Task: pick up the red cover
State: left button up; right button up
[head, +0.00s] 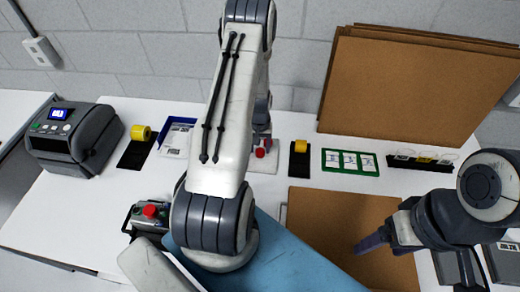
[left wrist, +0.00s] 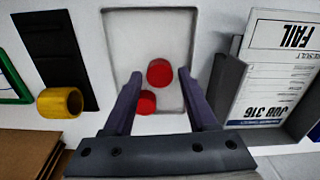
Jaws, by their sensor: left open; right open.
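In the left wrist view the upper red cover (left wrist: 160,72) is beside the right finger, and the lower red cover (left wrist: 146,102) is nearer the palm. My left gripper (left wrist: 158,85) is open, with both covers showing between its dark fingers; contact cannot be told. In the head view the red covers (head: 261,152) show on the tray (head: 262,165), and my left gripper (head: 264,132) is partly hidden by my arm. My right gripper (head: 385,243) looks open and empty over the brown board at right.
A yellow roll (head: 301,147) on a black strip and a green-framed card holder (head: 350,161) stand right of the tray. A blue bin (head: 177,135) with labels is left. A control box with a red button (head: 151,211) is front left. Cardboard sheets (head: 405,85) lean behind.

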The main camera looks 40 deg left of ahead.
pick_arm(q)
jog(key=shift+f, duration=0.85)
grip_shut()
